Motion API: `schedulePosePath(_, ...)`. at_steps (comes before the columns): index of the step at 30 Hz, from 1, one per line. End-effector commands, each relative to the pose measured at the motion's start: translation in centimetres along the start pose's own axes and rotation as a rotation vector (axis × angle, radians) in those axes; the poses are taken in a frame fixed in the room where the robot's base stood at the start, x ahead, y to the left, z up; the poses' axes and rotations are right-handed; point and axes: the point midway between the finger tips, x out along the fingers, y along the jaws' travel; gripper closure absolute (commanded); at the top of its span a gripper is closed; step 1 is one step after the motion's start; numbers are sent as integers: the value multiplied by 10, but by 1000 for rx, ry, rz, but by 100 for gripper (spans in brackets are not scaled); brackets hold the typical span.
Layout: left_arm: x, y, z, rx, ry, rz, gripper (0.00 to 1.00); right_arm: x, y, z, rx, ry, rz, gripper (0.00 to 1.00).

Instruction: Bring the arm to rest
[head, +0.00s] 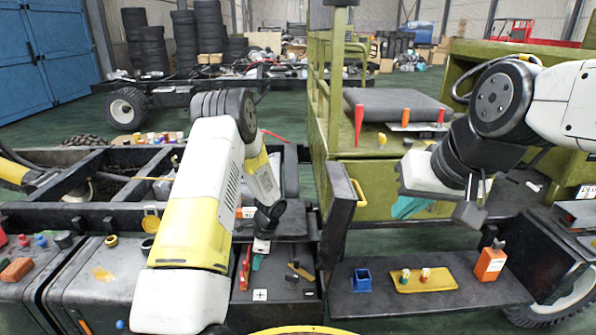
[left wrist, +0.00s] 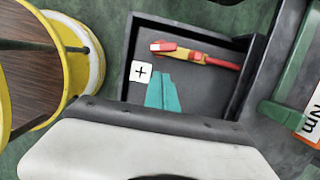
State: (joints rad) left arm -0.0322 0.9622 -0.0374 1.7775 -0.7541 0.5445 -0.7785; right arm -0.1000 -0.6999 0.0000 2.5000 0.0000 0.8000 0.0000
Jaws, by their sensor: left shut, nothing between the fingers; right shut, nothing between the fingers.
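My left arm (head: 195,205) rises from the bottom of the head view, bends at a dark elbow and drops toward an open compartment (head: 275,283). My left gripper (head: 264,240) hangs over the compartment's back part. It is shut and empty. My right arm comes in from the right edge. My right gripper (head: 470,208) is shut and empty, in the air above the dark shelf (head: 375,300). In the left wrist view, a white and black part of my own arm fills the bottom; the fingertips cannot be made out.
The compartment holds a red and yellow tool (left wrist: 190,54), a teal piece (left wrist: 162,93) and a white plus card (left wrist: 140,72). On the shelf are a blue holder (head: 361,281), a yellow tray (head: 440,282) and an orange bottle (head: 490,264). An olive cab (head: 375,170) stands behind.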

Motion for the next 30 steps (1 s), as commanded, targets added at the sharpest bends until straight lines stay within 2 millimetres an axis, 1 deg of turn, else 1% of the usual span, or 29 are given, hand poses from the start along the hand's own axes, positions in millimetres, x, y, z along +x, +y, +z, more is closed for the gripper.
schedulePosePath(1, -17, -4, 4, -33, 6, -15, 100, 0, 0, 0, 0, 0, 0, 100)
schedulePosePath(2, -29, -5, 7, -60, 12, -23, 100, 0, 0, 0, 0, 0, 0, 100)
schedulePosePath(5, -78, -6, 19, -178, 37, -54, 100, 0, 0, 0, 0, 0, 0, 100)
schedulePosePath(6, -100, -4, 25, -234, 50, -67, 100, 0, 0, 0, 0, 0, 0, 100)
schedulePosePath(8, -132, 0, 33, -317, 74, -84, 100, 0, 0, 0, 0, 0, 0, 100)
schedulePosePath(9, -153, 4, 38, -373, 91, -95, 100, 0, 0, 0, 0, 0, 0, 100)
schedulePosePath(11, -183, 13, 45, -453, 117, -108, 100, 0, 0, 0, 0, 0, 0, 100)
schedulePosePath(12, -202, 20, 50, -507, 137, -117, 100, 0, 0, 0, 0, 0, 0, 100)
schedulePosePath(14, -229, 31, 56, -585, 169, -129, 100, 0, 0, 0, 0, 0, 0, 100)
schedulePosePath(15, -247, 40, 60, -637, 191, -136, 100, 0, 0, 0, 0, 0, 0, 100)
schedulePosePath(17, -271, 54, 65, -712, 228, -145, 100, 0, 0, 0, 0, 0, 0, 100)
schedulePosePath(18, -287, 64, 68, -762, 253, -150, 100, 0, 0, 0, 0, 0, 0, 100)
schedulePosePath(20, -309, 81, 73, -834, 292, -155, 100, 0, 0, 0, 0, 0, 0, 100)
schedulePosePath(21, -322, 92, 75, -881, 320, -157, 100, 0, 0, 0, 0, 0, 0, 100)
schedulePosePath(23, -341, 110, 78, -951, 364, -159, 100, 0, 0, 0, 0, 0, 0, 100)
schedulePosePath(24, -352, 123, 80, -996, 393, -159, 100, 0, 0, 0, 0, 0, 0, 100)
schedulePosePath(26, -368, 142, 82, -1062, 440, -157, 100, 0, 0, 0, 0, 0, 0, 100)
schedulePosePath(30, -396, 188, 84, -1205, 554, -142, 100, 0, 0, 0, 0, 0, 0, 100)
